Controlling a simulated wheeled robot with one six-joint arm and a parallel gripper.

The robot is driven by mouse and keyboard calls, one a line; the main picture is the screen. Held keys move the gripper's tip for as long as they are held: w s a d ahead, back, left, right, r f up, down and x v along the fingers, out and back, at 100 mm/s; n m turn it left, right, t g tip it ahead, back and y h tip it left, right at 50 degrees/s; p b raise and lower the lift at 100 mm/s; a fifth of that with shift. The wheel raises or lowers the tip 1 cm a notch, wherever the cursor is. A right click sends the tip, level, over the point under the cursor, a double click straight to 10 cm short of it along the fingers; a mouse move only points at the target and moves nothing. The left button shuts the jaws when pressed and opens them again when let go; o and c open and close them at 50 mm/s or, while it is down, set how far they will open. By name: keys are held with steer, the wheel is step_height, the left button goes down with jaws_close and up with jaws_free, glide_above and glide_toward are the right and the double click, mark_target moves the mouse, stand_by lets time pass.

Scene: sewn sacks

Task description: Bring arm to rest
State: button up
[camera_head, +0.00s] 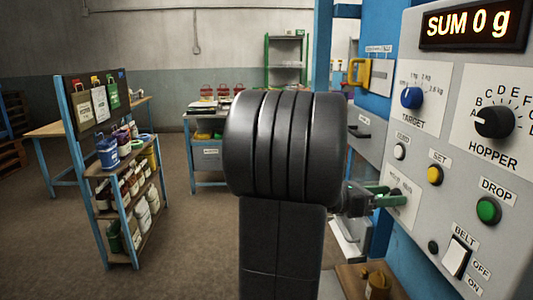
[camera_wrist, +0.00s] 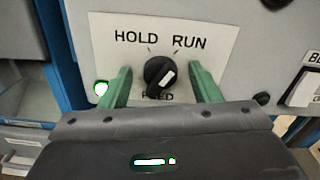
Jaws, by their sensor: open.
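My gripper (camera_wrist: 161,77) has green fingers and is open in front of the grey machine panel (camera_head: 450,130). In the wrist view its fingers stand to the left and right of a black knob (camera_wrist: 158,72) on a plate lettered HOLD, RUN and FEED. Gaps show between knob and fingers on both sides. The knob's pale mark slants between lower left and upper right. In the head view my gripper (camera_head: 386,196) is at the panel's left side, and my dark arm covers the middle of the picture. The knob is hard to make out there.
The panel carries a TARGET dial (camera_head: 411,97), a HOPPER dial (camera_head: 494,122), a green DROP button (camera_head: 488,210) and a BELT switch (camera_head: 456,256). Its display (camera_head: 474,23) reads SUM 0 g. A stocked shelf rack (camera_head: 130,190) stands left; open floor lies between it and my arm.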

steer(key=n+p, duration=0.3)
steer(key=shift+w+n, duration=0.1)
steer(key=shift+n, duration=0.3)
steer(key=shift+a, duration=0.1)
